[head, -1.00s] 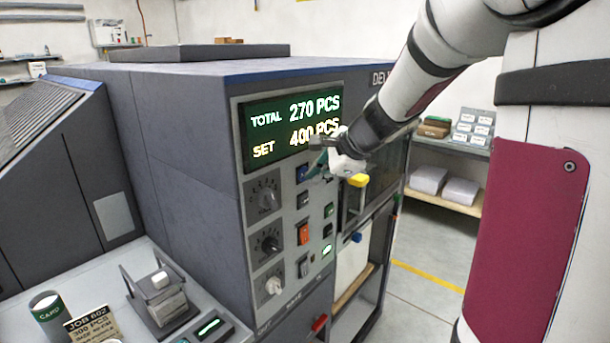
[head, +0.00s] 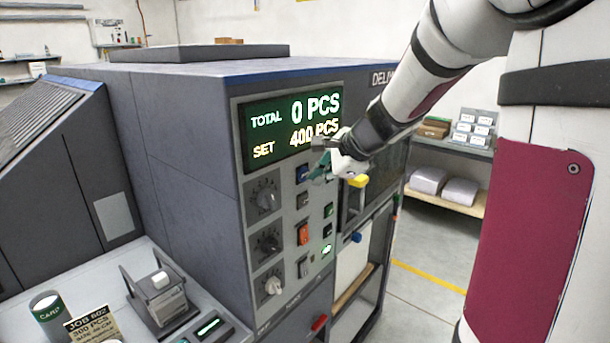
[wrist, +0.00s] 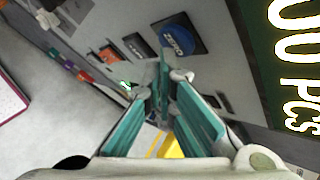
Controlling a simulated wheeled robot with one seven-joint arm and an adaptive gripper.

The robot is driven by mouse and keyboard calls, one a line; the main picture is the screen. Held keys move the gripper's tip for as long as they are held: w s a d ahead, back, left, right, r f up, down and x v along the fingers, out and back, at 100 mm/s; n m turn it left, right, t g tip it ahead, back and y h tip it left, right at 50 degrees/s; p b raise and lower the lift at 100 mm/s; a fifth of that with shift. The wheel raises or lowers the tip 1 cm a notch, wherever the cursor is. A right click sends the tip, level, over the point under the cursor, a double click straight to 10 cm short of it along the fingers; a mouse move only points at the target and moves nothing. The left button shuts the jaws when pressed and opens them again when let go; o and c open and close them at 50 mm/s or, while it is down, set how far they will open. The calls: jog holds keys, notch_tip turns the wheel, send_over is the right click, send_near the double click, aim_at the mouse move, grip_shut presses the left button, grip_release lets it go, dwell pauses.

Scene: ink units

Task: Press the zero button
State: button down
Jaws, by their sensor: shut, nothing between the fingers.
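The machine's green display (head: 291,126) reads TOTAL 0 PCS and SET 400 PCS. Below it, a blue button (head: 302,173) sits at the top of the panel's button column. The blue button also shows in the wrist view (wrist: 178,38), with pale lettering too blurred to read surely. My gripper (head: 318,171) is shut and empty, its teal fingers just right of the blue button. In the wrist view, the fingertips (wrist: 165,72) are close below that button; I cannot tell whether they touch it.
Three knobs (head: 268,243), an orange switch (head: 304,234) and several small buttons share the panel. A yellow part (head: 358,180) protrudes below my wrist. A job card (head: 92,325) and a green can (head: 50,315) stand on the left ledge. The floor at right is open.

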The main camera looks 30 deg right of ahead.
jog(key=shift+s+d, duration=0.1)
jog(key=shift+s, duration=0.2)
jog(key=s, duration=0.1)
jog(key=s+d, duration=0.1)
jog(key=s, duration=0.2)
jog(key=shift+s+d+p, duration=0.3)
jog(key=shift+s+d, duration=0.05)
dwell(0.9)
